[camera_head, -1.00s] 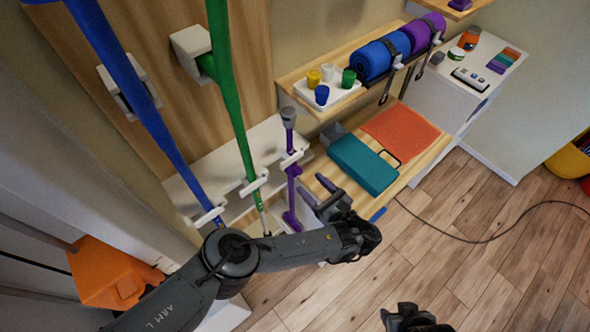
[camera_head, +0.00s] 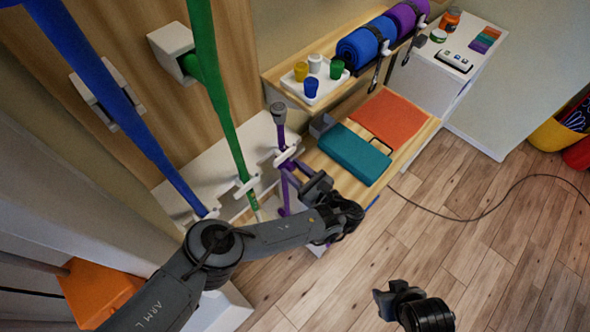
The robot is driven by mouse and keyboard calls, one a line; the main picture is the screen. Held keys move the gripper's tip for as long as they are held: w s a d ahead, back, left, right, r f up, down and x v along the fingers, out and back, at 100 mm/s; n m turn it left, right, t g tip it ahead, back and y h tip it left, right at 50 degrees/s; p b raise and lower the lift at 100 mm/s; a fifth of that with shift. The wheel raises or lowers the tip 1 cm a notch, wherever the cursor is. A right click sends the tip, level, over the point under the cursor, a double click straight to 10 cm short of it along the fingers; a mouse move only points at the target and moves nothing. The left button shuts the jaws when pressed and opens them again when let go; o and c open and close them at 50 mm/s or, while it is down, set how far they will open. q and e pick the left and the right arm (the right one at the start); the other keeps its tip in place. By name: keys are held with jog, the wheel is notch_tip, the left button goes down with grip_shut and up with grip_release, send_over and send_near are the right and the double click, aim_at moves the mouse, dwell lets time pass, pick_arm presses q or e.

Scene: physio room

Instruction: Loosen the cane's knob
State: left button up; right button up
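The purple cane (camera_head: 280,137) stands upright at the wall rack, with a grey top (camera_head: 278,112) and a white clip across its shaft. A purple bulge just under the clip looks like its knob (camera_head: 288,164). My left gripper (camera_head: 302,181) is right beside the shaft below the clip, its fingers pointing toward the cane. The fingers appear apart; I cannot tell whether they touch the knob. They partly cover the lower shaft. My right gripper (camera_head: 388,300) is low in the view, over the floor and away from the cane; its fingertips are too unclear to judge.
A green pole (camera_head: 219,100) and a blue pole (camera_head: 110,95) stand left of the cane. A bench (camera_head: 397,160) with a teal block (camera_head: 352,154) and orange mat (camera_head: 388,118) is close to the right. A shelf tray (camera_head: 316,91) holds cups. The floor at right is mostly clear.

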pick_arm(q)
jog(key=c, duration=0.4)
jog(key=shift+n, duration=0.7)
jog(key=o, duration=1)
jog(key=shift+o, duration=0.2)
jog(key=shift+s+d, duration=0.4)
jog(key=shift+s, duration=0.05)
jog(key=p+v, duration=0.2)
jog(key=v, duration=0.7)
jog(key=shift+s+d, duration=0.2)
